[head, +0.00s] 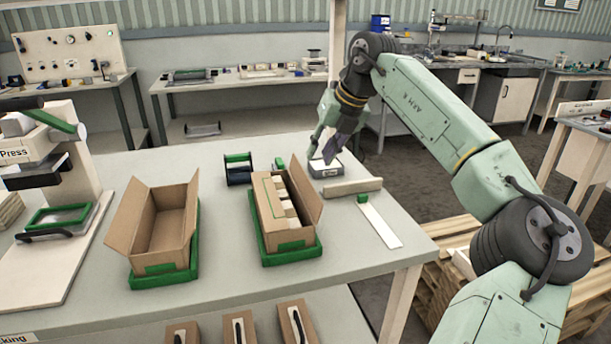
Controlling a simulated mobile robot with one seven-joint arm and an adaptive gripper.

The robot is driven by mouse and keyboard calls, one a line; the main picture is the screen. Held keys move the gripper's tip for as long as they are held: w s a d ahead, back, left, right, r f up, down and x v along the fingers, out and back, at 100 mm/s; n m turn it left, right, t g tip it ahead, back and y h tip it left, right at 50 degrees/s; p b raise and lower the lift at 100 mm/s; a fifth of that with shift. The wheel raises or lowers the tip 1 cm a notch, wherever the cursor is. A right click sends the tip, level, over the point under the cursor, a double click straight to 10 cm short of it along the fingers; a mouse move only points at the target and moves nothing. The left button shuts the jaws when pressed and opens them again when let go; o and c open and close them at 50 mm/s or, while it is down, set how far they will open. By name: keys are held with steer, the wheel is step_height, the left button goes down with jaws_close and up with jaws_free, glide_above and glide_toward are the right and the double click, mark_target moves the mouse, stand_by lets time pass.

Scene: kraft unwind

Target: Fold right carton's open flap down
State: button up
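The right carton (287,236) is a brown box seated in a green tray (313,252). Its right-hand flap (304,190) stands up, tilted outward. A brown panel with a green outline (268,202) lies along its left side, and pale pieces (287,204) show in the opening beside it. The left carton (150,241) is open and looks empty, with a flap standing up on its right. My gripper (320,158) is beyond the right carton, above a small grey box, apart from the flap. Its fingers look spread, with nothing seen between them.
The small grey box (325,170), a beige bar (352,188) and a white strip (380,223) lie right of the right carton. A black-and-green spool holder (238,172) stands behind it. A press (60,160) stands at the left. The front table strip is clear.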

mark_target(306, 175)
steer(key=p+x, duration=0.2)
steer(key=x, duration=0.7)
steer(key=shift+w+a+f, duration=0.1)
steer(key=shift+a+f, duration=0.1)
steer(key=shift+f, duration=0.05)
jaws_close()
